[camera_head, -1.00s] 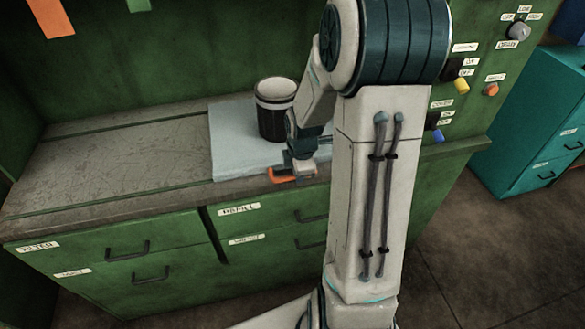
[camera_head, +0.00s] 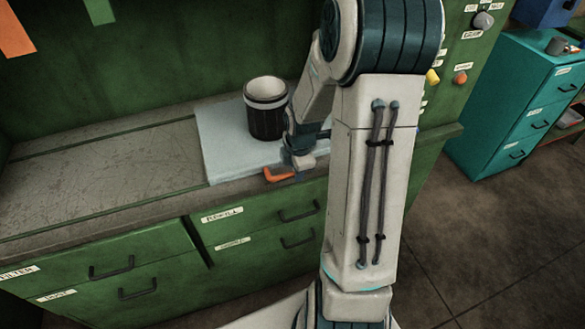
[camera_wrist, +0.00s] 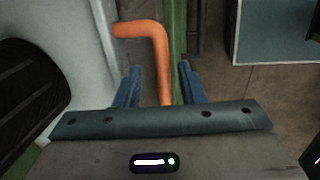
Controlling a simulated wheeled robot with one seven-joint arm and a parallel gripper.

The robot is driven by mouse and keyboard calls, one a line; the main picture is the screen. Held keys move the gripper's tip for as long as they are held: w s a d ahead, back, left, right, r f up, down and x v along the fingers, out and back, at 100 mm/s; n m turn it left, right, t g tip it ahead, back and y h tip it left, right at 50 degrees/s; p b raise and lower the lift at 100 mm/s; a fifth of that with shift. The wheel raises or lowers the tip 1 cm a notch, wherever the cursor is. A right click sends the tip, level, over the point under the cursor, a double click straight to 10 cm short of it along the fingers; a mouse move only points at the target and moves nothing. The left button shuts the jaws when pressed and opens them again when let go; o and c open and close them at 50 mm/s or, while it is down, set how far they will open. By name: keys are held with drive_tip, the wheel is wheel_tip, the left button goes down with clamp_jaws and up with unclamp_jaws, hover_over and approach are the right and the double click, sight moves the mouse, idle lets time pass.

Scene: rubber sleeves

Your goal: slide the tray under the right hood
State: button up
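The tray (camera_head: 222,150) is a pale grey-blue slab lying on the worn grey counter (camera_head: 90,180) in the head view. A dark ribbed container with a pale band (camera_head: 267,118) stands upright on it. The tray's orange bent handle (camera_head: 277,176) sticks out at the front edge; it also shows in the wrist view (camera_wrist: 155,50). My gripper (camera_wrist: 158,85) has its blue fingers on either side of the handle, with visible gaps, so it looks open around it. My arm hides the tray's right part in the head view. I cannot make out the right hood clearly.
Green drawers (camera_head: 135,265) with dark handles lie under the counter. A green panel with knobs (camera_head: 483,20) is at the right, behind my arm. A teal cabinet (camera_head: 530,95) stands farther right. The counter left of the tray is bare.

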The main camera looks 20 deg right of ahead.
drive_tip(key=shift+a, duration=0.1)
drive_tip(key=v, duration=1.3)
drive_tip(key=shift+r+p, duration=0.4)
drive_tip(key=shift+s, duration=0.1)
